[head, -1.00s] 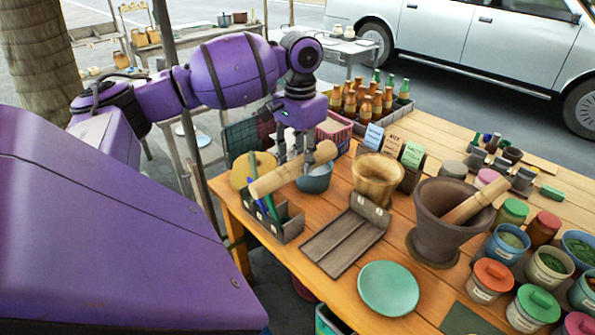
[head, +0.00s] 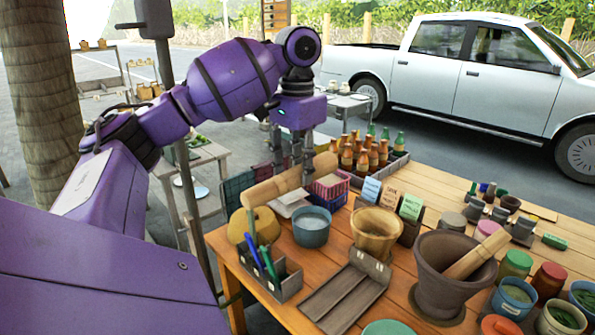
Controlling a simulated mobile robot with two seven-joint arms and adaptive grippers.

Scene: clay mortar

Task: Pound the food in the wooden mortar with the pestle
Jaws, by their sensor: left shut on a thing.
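My left gripper (head: 293,170) is shut on a light wooden pestle (head: 262,191). The pestle is held nearly level, tilted up to the right, above the back left of the table. The light wooden mortar (head: 376,226) stands to the right of and below the gripper, apart from the pestle; food inside it cannot be made out. A larger dark clay mortar (head: 448,268) stands further right with another wooden pestle (head: 478,254) leaning in it. My right gripper is not in view.
A blue-grey bowl (head: 311,231) stands below the held pestle, beside a grey caddy (head: 279,280) with pens. A crate of bottles (head: 364,152), label cards (head: 390,195) and several jars (head: 512,298) crowd the table.

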